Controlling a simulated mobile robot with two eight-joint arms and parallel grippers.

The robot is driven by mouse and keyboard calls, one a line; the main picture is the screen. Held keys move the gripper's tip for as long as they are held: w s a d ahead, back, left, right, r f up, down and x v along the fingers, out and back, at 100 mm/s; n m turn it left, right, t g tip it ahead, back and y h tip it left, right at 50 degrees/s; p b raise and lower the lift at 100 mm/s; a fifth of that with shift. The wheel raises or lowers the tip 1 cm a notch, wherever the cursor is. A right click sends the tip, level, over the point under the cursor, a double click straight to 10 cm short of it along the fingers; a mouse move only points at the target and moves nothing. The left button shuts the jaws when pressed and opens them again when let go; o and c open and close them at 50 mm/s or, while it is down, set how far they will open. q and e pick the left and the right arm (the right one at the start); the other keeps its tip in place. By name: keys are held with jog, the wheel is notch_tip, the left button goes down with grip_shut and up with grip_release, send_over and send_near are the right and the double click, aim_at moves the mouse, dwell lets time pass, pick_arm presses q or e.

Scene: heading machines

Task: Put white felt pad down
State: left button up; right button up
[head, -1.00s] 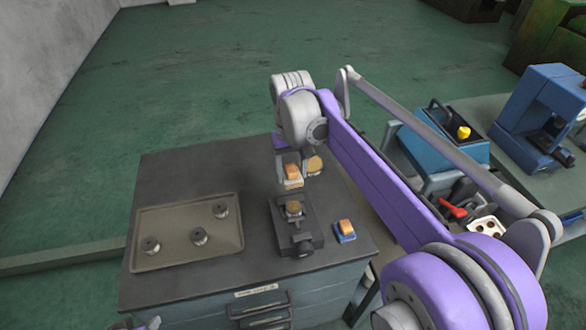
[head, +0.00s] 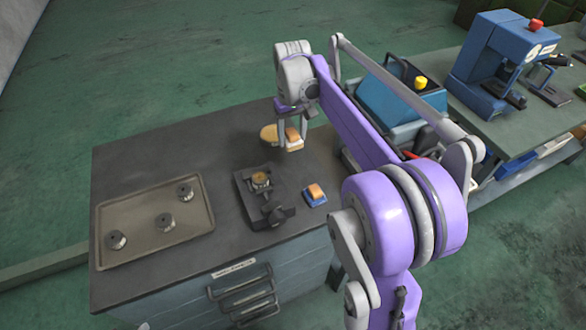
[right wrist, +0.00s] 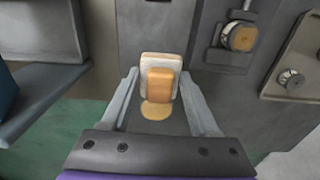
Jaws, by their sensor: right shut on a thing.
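The white felt pad (head: 292,147) has an orange block (head: 292,134) as its grip. My right gripper (head: 292,128) is shut on that block, over the far right part of the dark bench top. In the right wrist view the white pad (right wrist: 160,60) and its orange block (right wrist: 160,84) sit between the fingers. I cannot tell whether the pad touches the bench. A round yellow disc (head: 269,135) is just left of the pad and partly behind it. My left gripper is not in view.
A small dark vise (head: 268,211) holds a round brass-topped piece (head: 261,180). A blue pad with an orange block (head: 315,193) lies right of it. A tray (head: 150,230) with three metal parts is at left. A blue machine (head: 488,60) stands on the right bench.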

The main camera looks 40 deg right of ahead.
send_over(296, 166)
notch_tip(296, 166, down, 6)
jog(key=shift+f, duration=2.3)
jog(key=shift+f+b, duration=0.2)
jog(key=shift+b, duration=0.1)
jog(key=o, duration=1.4)
jog(key=shift+o, duration=0.2)
jog(key=shift+r, duration=0.1)
